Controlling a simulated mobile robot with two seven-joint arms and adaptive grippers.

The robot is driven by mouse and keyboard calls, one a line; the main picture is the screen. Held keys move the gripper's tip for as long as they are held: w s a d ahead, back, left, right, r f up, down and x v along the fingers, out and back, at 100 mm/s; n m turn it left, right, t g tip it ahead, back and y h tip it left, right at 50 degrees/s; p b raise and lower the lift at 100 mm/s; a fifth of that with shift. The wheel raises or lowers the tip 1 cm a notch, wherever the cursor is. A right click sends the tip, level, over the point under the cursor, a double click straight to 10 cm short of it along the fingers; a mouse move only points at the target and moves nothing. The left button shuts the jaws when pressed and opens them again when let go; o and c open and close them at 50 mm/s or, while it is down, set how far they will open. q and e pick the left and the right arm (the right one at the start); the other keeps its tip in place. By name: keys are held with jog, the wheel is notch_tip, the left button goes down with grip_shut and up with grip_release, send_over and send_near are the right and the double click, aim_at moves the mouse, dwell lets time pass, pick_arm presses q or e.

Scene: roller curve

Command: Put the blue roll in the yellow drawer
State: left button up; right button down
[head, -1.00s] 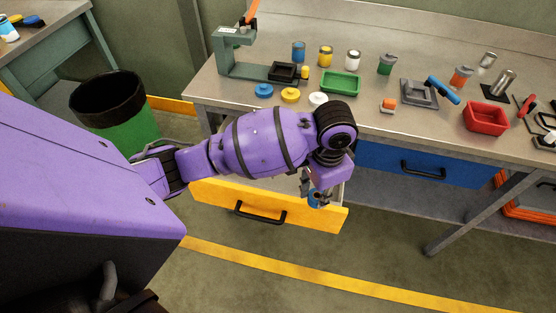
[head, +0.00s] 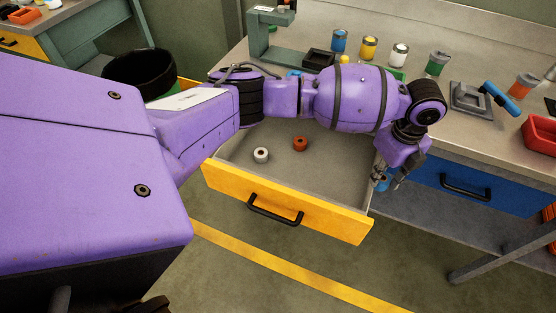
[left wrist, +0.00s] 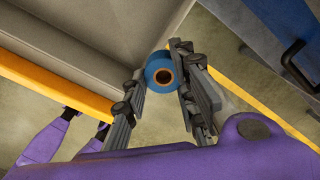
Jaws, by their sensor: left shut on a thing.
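The yellow drawer (head: 330,222) is pulled out below the bench; its inside shows a white roll (head: 261,155) and an orange-red roll (head: 300,144) on its floor. My left gripper (head: 383,179) is shut on the blue roll (head: 381,186), just right of the drawer's right side wall in the head view. In the left wrist view the blue roll (left wrist: 162,64) sits between both fingers, its brown-rimmed hole facing the camera, near the drawer's edge. Fingers hide part of the roll in the head view. My right gripper is not seen.
A shut blue drawer (head: 465,180) is right of my left gripper. The bench top (head: 440,130) above carries several jars, a grey fixture (head: 470,98) and a red tray (head: 541,134). The drawer's middle and right floor is clear.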

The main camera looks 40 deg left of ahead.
pick_arm(q)
jog(key=a+f, duration=0.2)
jog(key=s+a+f, duration=0.1)
jog(key=a+f, duration=0.1)
jog(key=a, duration=0.1)
jog(key=a+f, duration=0.2)
jog(key=a, duration=0.1)
jog(key=shift+s+a+f, duration=0.1)
jog(key=shift+s+f, duration=0.15)
jog(key=f, duration=0.1)
jog(key=a+f, duration=0.1)
jog(key=f, duration=0.2)
jog(key=shift+s+a+f, duration=0.15)
jog(key=shift+a+f, duration=0.05)
jog(key=shift+a, duration=0.05)
jog(key=shift+f, duration=0.1)
jog(key=shift+f, duration=0.2)
jog(key=o, duration=1.1)
